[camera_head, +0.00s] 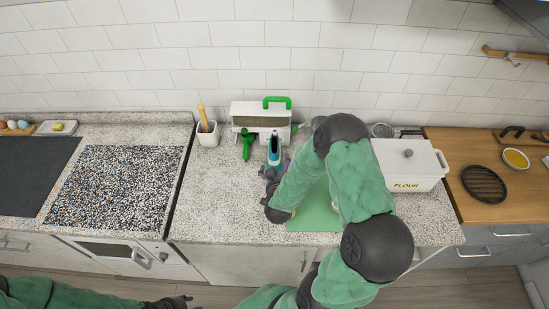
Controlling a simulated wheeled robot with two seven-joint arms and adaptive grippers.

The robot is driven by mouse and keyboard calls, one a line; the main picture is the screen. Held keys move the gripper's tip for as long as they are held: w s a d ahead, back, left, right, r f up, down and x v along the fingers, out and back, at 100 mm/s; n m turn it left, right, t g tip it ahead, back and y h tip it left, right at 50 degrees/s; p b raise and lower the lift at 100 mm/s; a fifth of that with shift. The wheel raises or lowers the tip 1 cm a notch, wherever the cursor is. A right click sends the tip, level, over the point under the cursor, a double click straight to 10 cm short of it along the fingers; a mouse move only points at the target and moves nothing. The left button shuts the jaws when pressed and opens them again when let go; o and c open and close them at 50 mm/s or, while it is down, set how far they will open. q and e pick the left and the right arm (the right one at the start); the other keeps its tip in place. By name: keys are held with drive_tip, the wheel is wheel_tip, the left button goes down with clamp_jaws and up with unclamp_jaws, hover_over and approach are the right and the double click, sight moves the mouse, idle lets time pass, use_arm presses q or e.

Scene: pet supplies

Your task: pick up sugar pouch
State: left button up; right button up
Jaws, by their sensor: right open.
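I cannot make out a sugar pouch; my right arm covers part of the counter, including most of a green board (316,215). My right gripper (270,188) is open low over the counter, in front of a blue and white bottle (274,150). Its fingers show only in part, beside a small bluish-purple patch I cannot identify. My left gripper (180,302) is at the bottom edge, below the counter front and away from the objects. Its finger gap is too small to read.
A white box with a green handle (262,112), a green tool (247,140) and a cup with a wooden handle (207,134) stand toward the wall. A white flour container (408,160) is right of my arm. Counter left of my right gripper (215,200) is clear.

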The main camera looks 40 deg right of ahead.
drive_tip(key=shift+a+f+x, duration=0.1)
drive_tip(key=shift+f+x, duration=0.05)
drive_tip(key=shift+x, duration=1)
drive_tip(key=shift+a+f+x, duration=0.1)
drive_tip(key=shift+x, duration=1)
drive_tip(key=shift+a+f+x, duration=0.1)
drive_tip(key=shift+f+x, duration=0.05)
drive_tip(key=shift+x, duration=1)
drive_tip(key=c, duration=1.2)
drive_tip(key=shift+r, duration=0.15)
